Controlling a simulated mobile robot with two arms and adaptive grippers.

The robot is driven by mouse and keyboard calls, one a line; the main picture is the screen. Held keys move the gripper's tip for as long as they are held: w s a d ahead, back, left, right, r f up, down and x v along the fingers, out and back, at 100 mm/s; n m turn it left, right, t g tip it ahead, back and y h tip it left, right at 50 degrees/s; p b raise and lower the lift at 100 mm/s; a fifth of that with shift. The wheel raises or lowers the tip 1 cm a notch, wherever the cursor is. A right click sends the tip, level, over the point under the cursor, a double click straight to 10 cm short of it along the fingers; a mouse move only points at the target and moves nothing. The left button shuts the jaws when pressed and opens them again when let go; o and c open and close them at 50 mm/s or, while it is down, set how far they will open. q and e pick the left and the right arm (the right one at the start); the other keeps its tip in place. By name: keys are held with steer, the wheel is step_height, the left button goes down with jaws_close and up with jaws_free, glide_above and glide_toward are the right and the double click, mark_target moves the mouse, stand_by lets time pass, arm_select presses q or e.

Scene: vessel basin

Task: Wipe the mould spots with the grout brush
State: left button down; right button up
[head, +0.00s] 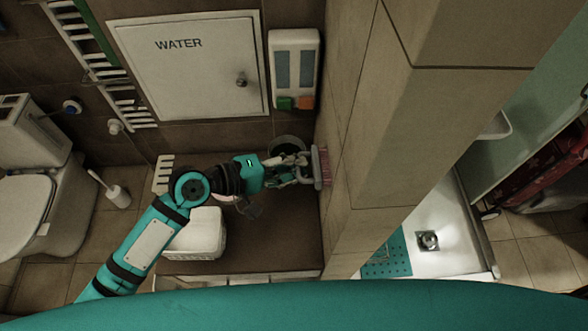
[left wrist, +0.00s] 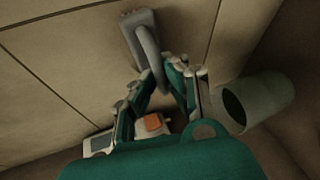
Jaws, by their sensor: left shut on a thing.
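The grout brush (head: 317,168) is a grey block with a looped handle and a pinkish edge towards the tiled wall. My left gripper (head: 297,171) is shut on its handle and holds it upright at the wall face. In the left wrist view the brush (left wrist: 143,42) lies along the pale tiles, with its handle between the fingertips of my left gripper (left wrist: 169,76). I cannot tell whether the bristles press on the tiles. No mould spots can be made out; the brush and gripper cover part of the wall. My right gripper is not in view.
A grey-green pot (head: 287,143) stands close behind the gripper; it also shows in the left wrist view (left wrist: 262,98). A white basket (head: 207,240) sits on the brown bench (head: 275,250). A wall dispenser (head: 294,65) hangs above. The bench's right front is clear.

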mark_target(306, 179)
arm_select(q)
steer(key=shift+w+b, duration=0.9)
steer(key=shift+w, duration=2.8)
steer(key=shift+s+r+p, duration=0.2)
steer(key=shift+s+p, duration=0.3)
steer(key=shift+s, duration=0.45)
steer(key=shift+s+r+p, duration=0.25)
steer(key=shift+s+p, duration=0.25)
steer(key=shift+s, duration=0.4)
steer(key=shift+s+r+p, duration=0.2)
steer(key=shift+s+p, duration=0.3)
steer(key=shift+s, duration=0.45)
steer(key=shift+s+r, duration=0.1)
steer(key=shift+s, duration=3)
steer(key=shift+r, duration=0.7)
steer(key=w+b, duration=0.2)
steer(key=w, duration=0.9)
steer(key=shift+w, duration=0.35)
